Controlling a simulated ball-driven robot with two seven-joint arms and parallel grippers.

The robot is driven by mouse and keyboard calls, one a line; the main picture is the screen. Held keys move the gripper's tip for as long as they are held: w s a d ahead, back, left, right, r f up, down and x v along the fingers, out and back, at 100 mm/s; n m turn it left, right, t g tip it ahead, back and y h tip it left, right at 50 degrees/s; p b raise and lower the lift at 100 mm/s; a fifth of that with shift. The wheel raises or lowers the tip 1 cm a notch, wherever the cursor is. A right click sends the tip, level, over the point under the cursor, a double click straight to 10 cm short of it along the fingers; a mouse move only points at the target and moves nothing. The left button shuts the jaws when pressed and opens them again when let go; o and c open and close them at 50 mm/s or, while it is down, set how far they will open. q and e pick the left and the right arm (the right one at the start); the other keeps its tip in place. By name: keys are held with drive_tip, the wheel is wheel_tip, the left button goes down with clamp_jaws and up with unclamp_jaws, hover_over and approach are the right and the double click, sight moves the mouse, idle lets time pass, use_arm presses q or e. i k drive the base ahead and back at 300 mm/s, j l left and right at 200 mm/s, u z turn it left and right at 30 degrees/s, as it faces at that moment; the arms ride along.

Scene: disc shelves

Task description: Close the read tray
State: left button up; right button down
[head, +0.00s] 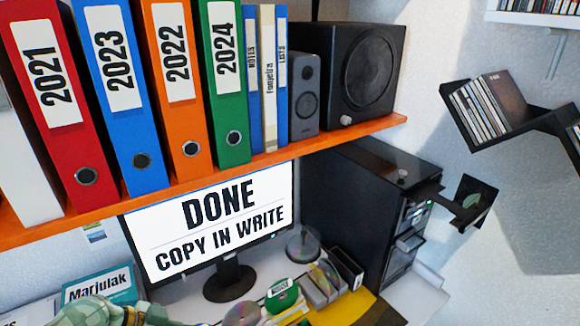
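A black computer tower (365,205) stands right of the monitor, under the orange shelf. One dark tray (487,193) sticks out to the right from the upper part of its front and is open. A greenish round disc shape shows in it. I cannot read any label on the tray. Lower drive fronts on the tower look closed. My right gripper is not in view.
The monitor (212,228) reads "DONE COPY IN WRITE". Binders and speakers stand on the orange shelf (280,152). A black wall shelf (505,130) with cases hangs above right of the tray.

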sight(466, 219)
drive_tip(key=k+l, duration=0.85)
drive_tip(key=k, duration=0.15)
